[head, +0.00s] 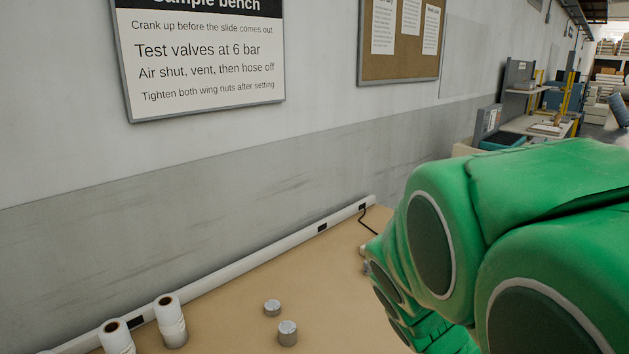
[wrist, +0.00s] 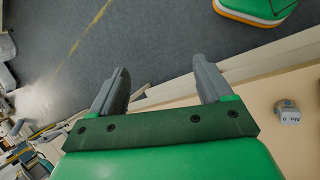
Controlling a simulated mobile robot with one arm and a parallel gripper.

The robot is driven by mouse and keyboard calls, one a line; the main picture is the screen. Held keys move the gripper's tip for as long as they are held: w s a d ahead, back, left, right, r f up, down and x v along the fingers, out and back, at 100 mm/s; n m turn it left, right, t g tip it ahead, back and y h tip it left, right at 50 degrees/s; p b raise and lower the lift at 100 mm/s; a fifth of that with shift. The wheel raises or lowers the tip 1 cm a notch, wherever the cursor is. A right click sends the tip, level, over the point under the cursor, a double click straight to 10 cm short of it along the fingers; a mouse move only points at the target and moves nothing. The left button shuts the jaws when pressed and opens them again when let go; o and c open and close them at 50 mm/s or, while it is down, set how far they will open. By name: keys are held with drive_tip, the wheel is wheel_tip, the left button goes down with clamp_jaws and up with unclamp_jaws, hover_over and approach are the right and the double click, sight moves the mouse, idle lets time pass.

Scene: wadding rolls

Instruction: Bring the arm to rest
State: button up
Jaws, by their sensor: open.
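My green arm (head: 470,230) fills the right side of the head view and hides part of the bench. My gripper (wrist: 163,85) shows in the wrist view, with its two grey fingers apart and nothing between them. It points past the bench edge, with the grey floor beyond its fingertips. The gripper's fingers do not show in the head view.
The tan bench (head: 225,310) runs along the wall. White rolls (head: 170,320) stand at its left, and two small metal cylinders (head: 287,333) stand near its middle. A white trunking strip (head: 250,260) lines the back. In the wrist view, a marked metal cylinder (wrist: 287,112) stands right of my gripper.

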drive_tip(key=s+a+r+m+y, duration=0.3)
drive_tip(key=s+a+m+y, duration=0.1)
drive_tip(key=s+a, duration=0.5)
drive_tip(key=s+y, duration=0.1)
drive_tip(key=s, duration=0.1)
drive_tip(key=shift+s+r+g+y, duration=0.25)
drive_tip(key=shift+s+g+y, duration=0.05)
drive_tip(key=shift+s+g, duration=0.1)
